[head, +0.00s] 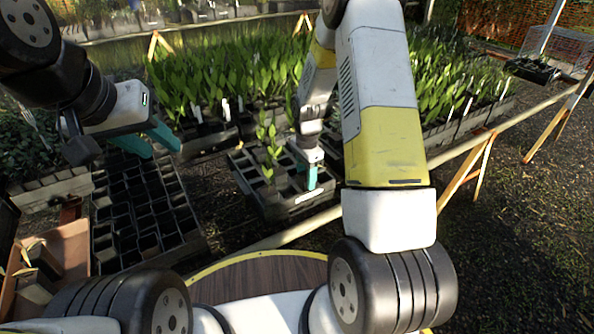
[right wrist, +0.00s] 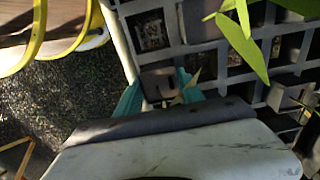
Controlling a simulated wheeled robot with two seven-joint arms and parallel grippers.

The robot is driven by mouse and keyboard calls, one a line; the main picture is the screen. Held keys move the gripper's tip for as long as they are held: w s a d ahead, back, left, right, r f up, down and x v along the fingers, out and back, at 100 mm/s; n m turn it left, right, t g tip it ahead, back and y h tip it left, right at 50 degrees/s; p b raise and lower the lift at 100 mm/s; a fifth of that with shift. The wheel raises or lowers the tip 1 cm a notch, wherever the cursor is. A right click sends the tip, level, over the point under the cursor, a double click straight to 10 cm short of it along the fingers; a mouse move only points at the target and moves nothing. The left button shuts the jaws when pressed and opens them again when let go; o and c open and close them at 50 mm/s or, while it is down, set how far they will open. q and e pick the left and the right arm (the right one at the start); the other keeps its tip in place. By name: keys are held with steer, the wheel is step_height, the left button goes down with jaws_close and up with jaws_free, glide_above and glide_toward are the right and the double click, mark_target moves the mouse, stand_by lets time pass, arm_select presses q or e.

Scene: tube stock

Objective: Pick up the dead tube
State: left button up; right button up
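A grey tube (right wrist: 160,82) with a pale, withered-looking shoot (right wrist: 191,88) sits at the edge of a dark cell tray (head: 292,207) in the right wrist view. My right gripper (head: 312,176) points down at the right side of this tray in the head view. In the right wrist view its teal fingers (right wrist: 160,92) stand on either side of the tube; whether they press on it I cannot tell. My left gripper (head: 152,142) is open and empty, above an empty-looking black cell tray (head: 150,210).
Green seedlings (head: 269,145) stand in the middle tray, and their leaves (right wrist: 240,35) reach near my right gripper in the wrist view. Dense planted trays (head: 215,85) fill the bench behind. A pale bench rail (head: 300,228) runs along the front. A brown box (head: 60,260) stands at left.

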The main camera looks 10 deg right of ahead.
jaws_close()
steer(key=shift+r, duration=0.1)
